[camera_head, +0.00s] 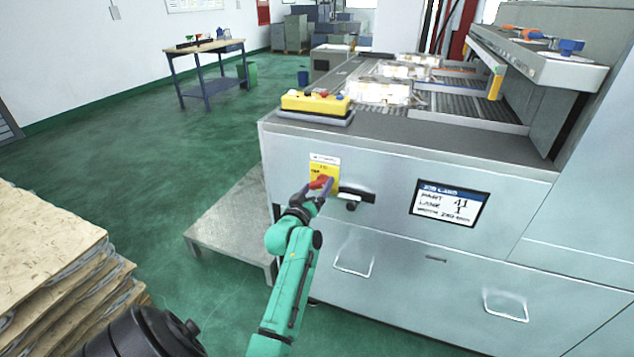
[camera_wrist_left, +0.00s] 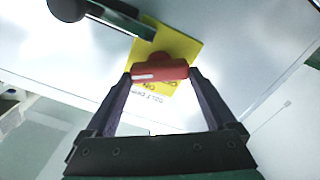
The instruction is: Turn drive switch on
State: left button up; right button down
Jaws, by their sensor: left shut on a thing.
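The drive switch is a red rotary handle (camera_head: 321,182) on a yellow plate (camera_head: 326,172), set in the grey front of the machine. My left gripper (camera_head: 318,190) reaches it from below, with its two fingers on either side of the handle. In the left wrist view the red handle (camera_wrist_left: 160,70) lies crosswise between the fingertips of my left gripper (camera_wrist_left: 160,76), in front of the yellow plate (camera_wrist_left: 178,44). The gripper is shut on the handle. Lettering on the plate is partly hidden by the handle. My right gripper does not show.
A black bar handle (camera_head: 356,195) sticks out just right of the switch. A job card display (camera_head: 449,204) is further right. A yellow control box (camera_head: 315,104) sits on the machine top. A low platform (camera_head: 235,222) and a stack of boards (camera_head: 50,265) stand left.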

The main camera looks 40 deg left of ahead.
pick_arm(q)
jog(key=n+p, duration=0.1)
jog(key=n, duration=0.1)
jog(key=shift+n, duration=0.4)
jog(key=n+p, duration=0.2)
jog(key=n, duration=0.1)
jog(key=shift+a+n, duration=0.1)
jog(key=shift+n, duration=0.2)
jog(key=n, duration=0.2)
jog(key=n+p, duration=0.1)
jog(key=n, duration=0.2)
jog(key=shift+f+n, duration=0.25)
jog(key=shift+n, duration=0.05)
jog(key=o, duration=1.1)
jog(key=shift+c, duration=0.2)
